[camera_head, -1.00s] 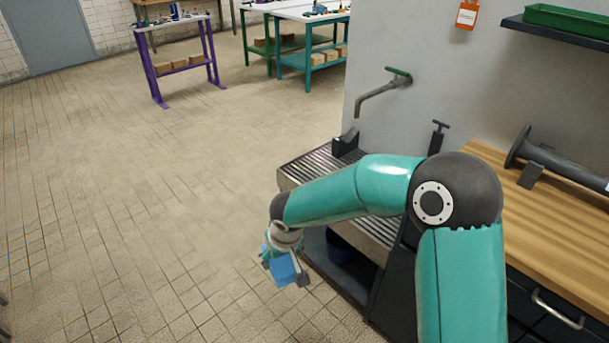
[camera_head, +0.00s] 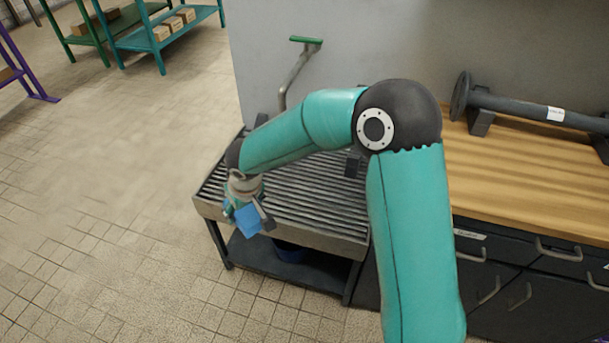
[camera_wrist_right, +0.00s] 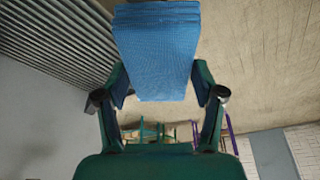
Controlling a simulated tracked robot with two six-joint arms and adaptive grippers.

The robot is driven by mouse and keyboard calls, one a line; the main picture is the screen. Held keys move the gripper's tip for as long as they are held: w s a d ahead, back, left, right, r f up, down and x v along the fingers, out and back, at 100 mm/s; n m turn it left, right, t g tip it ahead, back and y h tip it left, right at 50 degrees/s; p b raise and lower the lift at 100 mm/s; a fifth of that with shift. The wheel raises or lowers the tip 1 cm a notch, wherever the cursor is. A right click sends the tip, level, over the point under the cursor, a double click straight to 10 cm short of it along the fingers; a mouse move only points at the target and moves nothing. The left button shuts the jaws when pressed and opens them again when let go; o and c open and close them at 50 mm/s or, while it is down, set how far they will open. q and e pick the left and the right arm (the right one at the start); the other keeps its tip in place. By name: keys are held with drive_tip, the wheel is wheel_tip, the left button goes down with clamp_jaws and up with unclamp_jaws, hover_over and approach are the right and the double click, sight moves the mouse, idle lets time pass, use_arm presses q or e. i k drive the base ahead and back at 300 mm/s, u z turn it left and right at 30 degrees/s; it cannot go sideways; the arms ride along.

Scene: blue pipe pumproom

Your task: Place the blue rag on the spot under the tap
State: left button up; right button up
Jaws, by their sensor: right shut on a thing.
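The blue rag (camera_head: 249,218) is folded into a thick pad and hangs in my right gripper (camera_head: 247,214). In the right wrist view the rag (camera_wrist_right: 158,50) sits between the two fingers of the gripper (camera_wrist_right: 158,85), which is shut on it. The gripper is by the front left edge of the slatted grey drain table (camera_head: 312,198). The tap (camera_head: 292,77), a grey bent pipe with a green handle, is on the wall behind the table. My right arm hides the lower end of its spout and part of the slats. My left gripper is out of view.
A wooden workbench (camera_head: 525,185) with dark drawers stands right of the drain table. A grey flanged pipe (camera_head: 535,108) lies on it. A dark blue container (camera_head: 290,252) is on the shelf below the slats.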

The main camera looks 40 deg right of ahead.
sight(287, 192)
drive_tip(key=z, duration=0.25)
drive_tip(key=i, duration=0.75)
drive_tip(key=z, duration=0.45)
drive_tip(key=k, duration=0.95)
drive_tip(key=z, duration=0.2)
drive_tip(key=i, duration=0.95)
drive_tip(key=u, duration=0.1)
